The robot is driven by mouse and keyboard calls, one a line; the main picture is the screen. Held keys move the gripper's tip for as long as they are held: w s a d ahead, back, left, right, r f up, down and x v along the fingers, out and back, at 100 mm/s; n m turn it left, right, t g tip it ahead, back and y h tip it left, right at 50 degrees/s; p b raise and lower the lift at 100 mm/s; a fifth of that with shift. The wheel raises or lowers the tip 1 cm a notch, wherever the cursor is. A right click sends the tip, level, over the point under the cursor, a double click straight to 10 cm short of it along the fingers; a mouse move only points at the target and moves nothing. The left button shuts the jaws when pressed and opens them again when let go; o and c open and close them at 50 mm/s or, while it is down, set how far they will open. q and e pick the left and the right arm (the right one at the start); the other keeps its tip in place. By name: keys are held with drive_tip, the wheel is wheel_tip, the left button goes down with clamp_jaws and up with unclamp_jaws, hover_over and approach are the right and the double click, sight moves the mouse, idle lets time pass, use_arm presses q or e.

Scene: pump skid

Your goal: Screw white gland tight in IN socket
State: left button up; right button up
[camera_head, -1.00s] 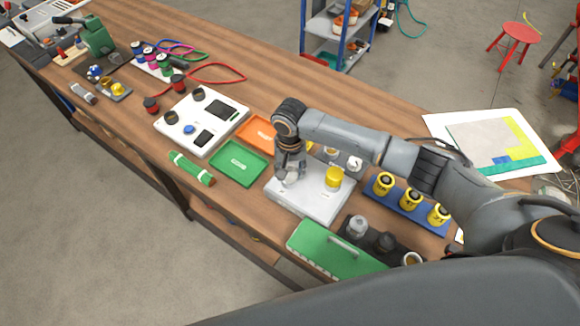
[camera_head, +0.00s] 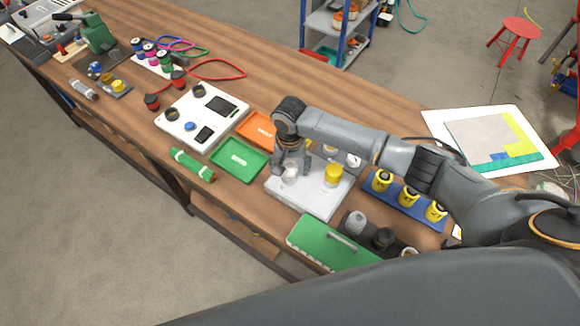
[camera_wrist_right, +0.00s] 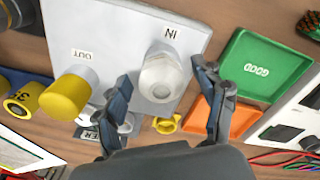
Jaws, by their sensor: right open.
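The white gland (camera_wrist_right: 158,78) stands on the IN socket of the pale grey block (camera_wrist_right: 108,30), beside the IN label. It also shows as a white knob in the head view (camera_head: 290,174). How tightly it is seated I cannot tell. My right gripper (camera_wrist_right: 161,74) is open, its two fingers apart on either side of the gland, with visible gaps. In the head view my right gripper (camera_head: 292,163) hangs over the block's left part. A yellow cap (camera_wrist_right: 66,97) sits at the OUT label. My left gripper is not in view.
A green tray (camera_head: 238,161) and an orange tray (camera_head: 258,131) lie left of the block. A blue rack (camera_head: 408,205) with yellow parts is at its right. A green case (camera_head: 330,246) stands in front. A yellow ring (camera_wrist_right: 168,124) lies near the block.

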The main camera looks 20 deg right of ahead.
drive_tip(key=shift+r+n, duration=0.1)
drive_tip(key=shift+n, duration=0.3)
drive_tip(key=shift+n+p, duration=0.7)
drive_tip(key=shift+n, duration=0.4)
drive_tip(key=n+p, duration=0.1)
drive_tip(key=n, duration=0.2)
drive_tip(key=shift+n, duration=1.6)
